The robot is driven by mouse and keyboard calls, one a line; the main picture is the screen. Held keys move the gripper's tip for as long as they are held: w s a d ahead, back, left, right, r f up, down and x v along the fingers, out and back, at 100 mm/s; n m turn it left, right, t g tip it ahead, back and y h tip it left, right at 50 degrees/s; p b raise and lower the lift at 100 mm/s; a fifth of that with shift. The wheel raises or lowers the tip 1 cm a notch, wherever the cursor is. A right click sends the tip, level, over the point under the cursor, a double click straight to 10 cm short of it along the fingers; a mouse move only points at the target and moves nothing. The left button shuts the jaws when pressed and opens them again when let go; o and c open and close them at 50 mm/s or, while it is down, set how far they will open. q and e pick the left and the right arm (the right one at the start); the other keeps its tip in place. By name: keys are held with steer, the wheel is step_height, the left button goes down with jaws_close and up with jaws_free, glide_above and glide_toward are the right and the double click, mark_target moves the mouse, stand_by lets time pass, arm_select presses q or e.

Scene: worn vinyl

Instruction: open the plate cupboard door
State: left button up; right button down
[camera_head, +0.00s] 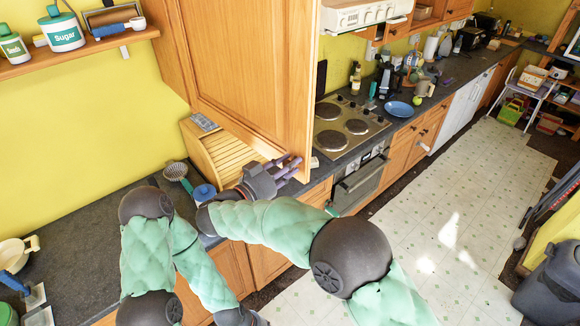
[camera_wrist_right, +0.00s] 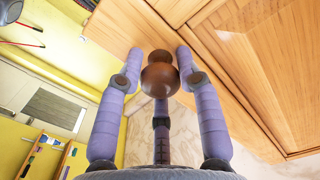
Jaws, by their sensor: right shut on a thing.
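The plate cupboard door (camera_head: 245,70) is a large orange-brown wooden panel in the upper middle of the head view. Its panelled face is toward me, and it appears swung out from the wall. My right gripper (camera_head: 288,168) is at the door's bottom right corner. In the right wrist view its purple fingers are shut around a round brown wooden knob (camera_wrist_right: 158,76), with door wood (camera_wrist_right: 245,60) close beside it. The knob is hidden in the head view. My left arm bends at the lower left; its gripper is out of frame.
A slatted wooden bread bin (camera_head: 225,150) stands on the dark counter beneath the door. A brush and a blue-lidded pot (camera_head: 204,193) are near my right wrist. A shelf (camera_head: 75,52) with jars is at left. The stove (camera_head: 345,125) lies beyond the door.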

steer(key=shift+w+r, duration=0.1)
steer(key=shift+r, duration=0.25)
steer(key=c, duration=1.1)
jaws_free()
steer(key=shift+o, duration=1.4)
steer(key=shift+f, duration=0.1)
